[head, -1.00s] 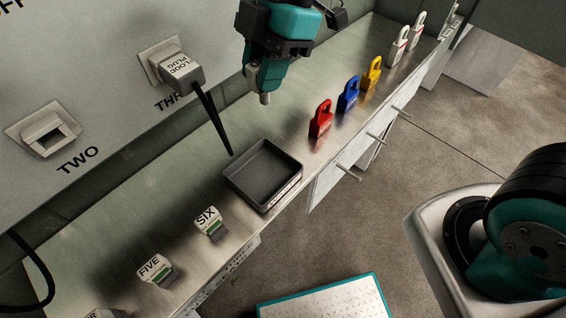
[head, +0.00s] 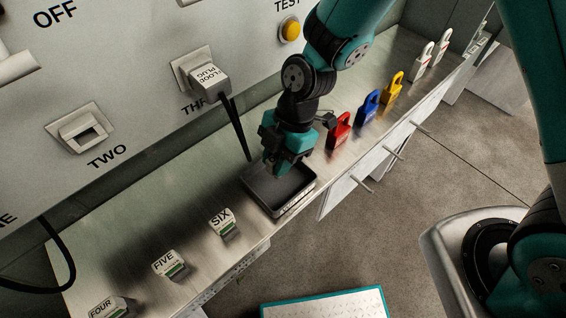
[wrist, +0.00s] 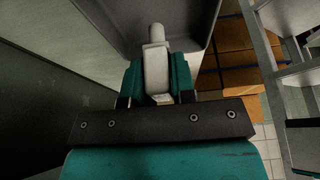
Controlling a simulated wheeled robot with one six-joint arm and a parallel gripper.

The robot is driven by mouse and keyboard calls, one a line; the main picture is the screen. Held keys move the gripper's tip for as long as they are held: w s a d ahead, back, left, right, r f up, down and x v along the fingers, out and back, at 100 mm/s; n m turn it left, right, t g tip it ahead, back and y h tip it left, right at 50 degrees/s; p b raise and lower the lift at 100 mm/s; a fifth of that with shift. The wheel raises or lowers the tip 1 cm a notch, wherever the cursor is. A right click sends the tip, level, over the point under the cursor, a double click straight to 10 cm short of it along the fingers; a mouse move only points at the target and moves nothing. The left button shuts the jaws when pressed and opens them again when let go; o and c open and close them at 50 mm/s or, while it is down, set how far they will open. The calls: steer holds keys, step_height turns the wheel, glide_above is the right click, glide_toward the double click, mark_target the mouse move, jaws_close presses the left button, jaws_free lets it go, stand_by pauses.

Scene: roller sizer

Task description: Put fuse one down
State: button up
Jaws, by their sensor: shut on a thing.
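My gripper (head: 285,172) points down over the dark grey open tray (head: 299,200) on the metal bench. In the wrist view my gripper (wrist: 156,75) is shut on a pale grey fuse (wrist: 157,72) with a narrower rounded end. The fuse's number does not show there. The tray (wrist: 108,14) fills the upper part of the wrist view behind the fuse. In the head view the fuse is hidden by the gripper, and I cannot tell whether it touches the tray floor.
Blocks labelled SIX (head: 222,221), FIVE (head: 168,263) and FOUR (head: 108,306) stand left of the tray. Red (head: 340,131), blue (head: 368,108) and yellow (head: 393,88) padlocks stand to its right.

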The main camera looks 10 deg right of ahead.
steer(key=shift+f, duration=1.4)
steer(key=o, duration=0.9)
steer(key=shift+f, duration=0.1)
